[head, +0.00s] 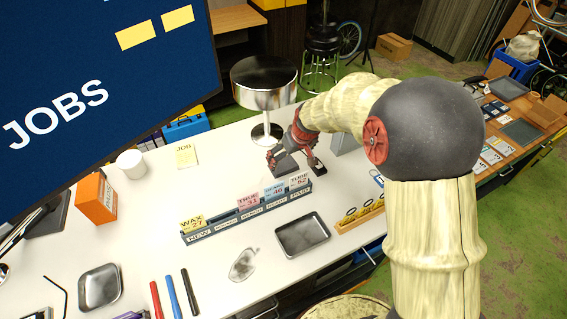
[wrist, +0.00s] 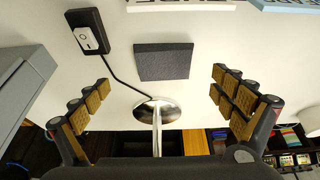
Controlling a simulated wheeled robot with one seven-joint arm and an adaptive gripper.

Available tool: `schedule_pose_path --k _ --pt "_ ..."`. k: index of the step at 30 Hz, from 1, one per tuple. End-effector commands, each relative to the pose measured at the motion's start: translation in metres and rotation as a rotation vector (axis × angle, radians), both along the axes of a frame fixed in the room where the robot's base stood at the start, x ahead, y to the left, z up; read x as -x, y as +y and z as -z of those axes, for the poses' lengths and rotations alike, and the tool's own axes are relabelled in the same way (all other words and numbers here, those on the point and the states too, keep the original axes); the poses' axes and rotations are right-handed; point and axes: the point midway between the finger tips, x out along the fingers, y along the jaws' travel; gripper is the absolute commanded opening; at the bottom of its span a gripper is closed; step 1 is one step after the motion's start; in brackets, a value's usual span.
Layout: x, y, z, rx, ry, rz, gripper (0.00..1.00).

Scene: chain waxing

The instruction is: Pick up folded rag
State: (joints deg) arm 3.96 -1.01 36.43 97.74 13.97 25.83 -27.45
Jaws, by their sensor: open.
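A flat dark grey square (wrist: 163,61), which looks like the folded rag, lies on the white table in the wrist view. In the head view it shows as a dark patch (head: 286,166) by my gripper, partly hidden by it. My gripper (wrist: 161,80) is open and empty, with its padded fingers spread to the left and right of the square, apart from it. In the head view my gripper (head: 296,160) is low over the table behind the card rack; its exact height is hard to tell.
A black box with a white switch (wrist: 91,40) lies close by, its cable running to the chrome lamp's base (wrist: 157,110). The lamp (head: 264,85) stands just behind my gripper. The card rack (head: 247,217), a metal tray (head: 302,235) and a crumpled clear item (head: 243,264) are nearer.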

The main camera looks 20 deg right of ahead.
Motion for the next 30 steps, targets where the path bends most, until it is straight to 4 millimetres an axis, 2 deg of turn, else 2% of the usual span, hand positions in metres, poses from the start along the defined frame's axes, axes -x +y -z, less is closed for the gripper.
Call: schedule_pose_path --k 15,24,30 --pt "-0.025 0.012 0.053 -0.001 0.001 0.002 0.97" --pt "-0.027 0.012 0.056 0.0 -0.001 0.001 0.96" --pt "-0.026 0.012 0.055 0.0 -0.001 0.001 0.85"
